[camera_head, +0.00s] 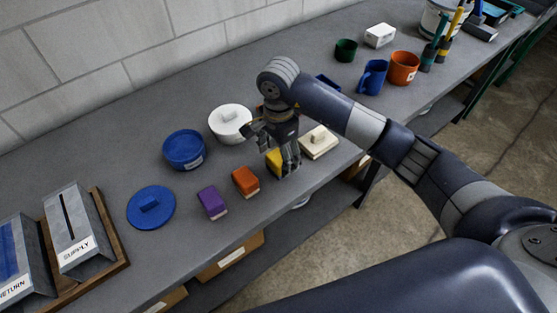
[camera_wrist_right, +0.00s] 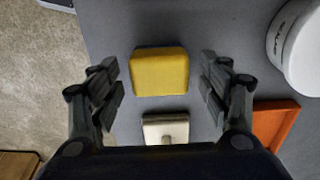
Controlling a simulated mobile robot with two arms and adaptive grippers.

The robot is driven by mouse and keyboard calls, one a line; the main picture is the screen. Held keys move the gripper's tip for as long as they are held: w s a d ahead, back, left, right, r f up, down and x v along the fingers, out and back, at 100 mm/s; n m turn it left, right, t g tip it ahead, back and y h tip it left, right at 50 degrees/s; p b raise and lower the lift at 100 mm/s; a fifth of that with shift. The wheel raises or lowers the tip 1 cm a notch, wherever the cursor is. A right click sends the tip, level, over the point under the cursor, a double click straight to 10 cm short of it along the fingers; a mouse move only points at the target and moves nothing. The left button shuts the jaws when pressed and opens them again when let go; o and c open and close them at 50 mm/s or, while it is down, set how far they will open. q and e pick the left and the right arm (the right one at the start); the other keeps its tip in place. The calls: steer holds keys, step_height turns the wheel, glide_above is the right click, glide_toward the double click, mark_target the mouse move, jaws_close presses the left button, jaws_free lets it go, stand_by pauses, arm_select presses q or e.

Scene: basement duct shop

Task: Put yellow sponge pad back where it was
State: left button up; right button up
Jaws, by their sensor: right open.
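The yellow sponge pad (camera_head: 274,161) lies on the grey workbench near its front edge, partly hidden by my right gripper in the head view. The wrist view shows the whole top of the yellow sponge pad (camera_wrist_right: 160,72), flat and nearly square. My right gripper (camera_head: 271,150) is above the pad, pointing down. In the wrist view the right gripper (camera_wrist_right: 162,84) is open, with a finger on each side of the pad and gaps between. My left gripper is not in view.
An orange pad (camera_head: 245,181) and a purple pad (camera_head: 212,202) lie left of the yellow one. A cream square lid (camera_head: 319,142) is to its right. A white round pot (camera_head: 230,123) and a blue pot (camera_head: 184,150) stand behind. Bare bench lies left of the blue pot.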

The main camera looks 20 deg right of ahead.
mark_target(278, 158)
step_height(278, 158, up, 8)
steer(key=shift+r+b, duration=0.1)
steer(key=shift+b, duration=0.9)
steer(key=shift+r, duration=0.7)
